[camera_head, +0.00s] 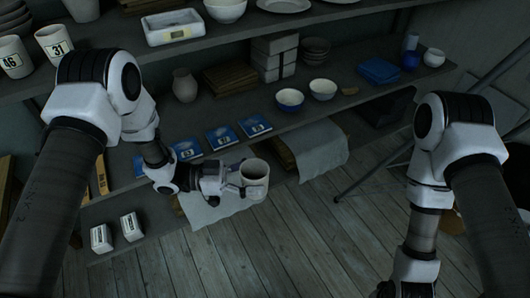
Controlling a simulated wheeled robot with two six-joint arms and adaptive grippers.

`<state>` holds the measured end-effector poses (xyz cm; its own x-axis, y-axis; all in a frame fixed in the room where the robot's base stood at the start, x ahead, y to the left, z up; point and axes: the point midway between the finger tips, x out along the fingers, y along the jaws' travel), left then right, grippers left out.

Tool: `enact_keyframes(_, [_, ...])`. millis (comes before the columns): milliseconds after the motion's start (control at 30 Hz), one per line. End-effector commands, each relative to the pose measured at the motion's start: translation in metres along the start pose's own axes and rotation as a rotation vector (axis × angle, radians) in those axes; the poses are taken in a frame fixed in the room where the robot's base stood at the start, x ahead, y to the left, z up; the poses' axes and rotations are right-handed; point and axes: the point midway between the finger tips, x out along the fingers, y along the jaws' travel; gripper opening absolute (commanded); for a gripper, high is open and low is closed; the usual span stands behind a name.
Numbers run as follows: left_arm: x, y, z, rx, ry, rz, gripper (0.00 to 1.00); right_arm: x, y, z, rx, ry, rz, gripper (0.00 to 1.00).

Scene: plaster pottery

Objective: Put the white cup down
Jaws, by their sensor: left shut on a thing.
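The white cup (255,173) is upright in my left gripper (236,184), which is shut on it from its left side. The cup is in front of the lower shelves, near the middle of the view. Whether its base touches anything below cannot be told. My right gripper (405,289) is at the bottom edge, dark and mostly cut off, so its fingers do not show clearly.
The middle shelf (345,108) holds two blue-and-white bowls (290,98), a vase (185,85) and several blue booklets (254,126). Pale cloths (318,150) hang lower down. Two small white boxes (131,226) stand at lower left. The wooden floor (300,245) is clear.

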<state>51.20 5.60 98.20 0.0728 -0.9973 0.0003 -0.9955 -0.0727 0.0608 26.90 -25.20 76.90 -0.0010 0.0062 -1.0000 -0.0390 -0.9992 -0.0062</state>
Motion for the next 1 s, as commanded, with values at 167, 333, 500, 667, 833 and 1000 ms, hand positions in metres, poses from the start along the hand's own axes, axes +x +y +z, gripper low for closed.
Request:
enact_keyframes(167, [0.003, 0.003, 0.003, -0.001, -0.001, 0.015, 0.26, 0.000, 0.000, 0.000, 0.000, 0.000, 0.000, 0.40])
enact_keyframes(333, [0.021, 0.009, 0.012, -0.004, 0.000, -0.021, 0.26, 0.000, 0.000, 0.000, 0.000, 0.000, 0.000, 0.40])
enact_keyframes(500, [0.029, -0.017, 0.017, -0.004, 0.013, -0.243, 0.26, 0.000, 0.000, 0.000, 0.000, 0.000, 0.000, 0.40])
enact_keyframes(667, [0.015, -0.056, 0.024, -0.003, 0.033, -0.579, 0.26, 0.000, 0.000, 0.000, 0.000, 0.000, 0.000, 0.40])
enact_keyframes(833, [-0.039, -0.092, 0.029, -0.002, 0.059, -1.000, 0.26, 0.000, 0.000, 0.000, 0.000, 0.000, 0.000, 0.40])
enact_keyframes(1000, [-0.104, -0.105, 0.023, 0.000, 0.080, -1.343, 0.26, 0.000, 0.000, 0.000, 0.000, 0.000, 0.000, 0.40])
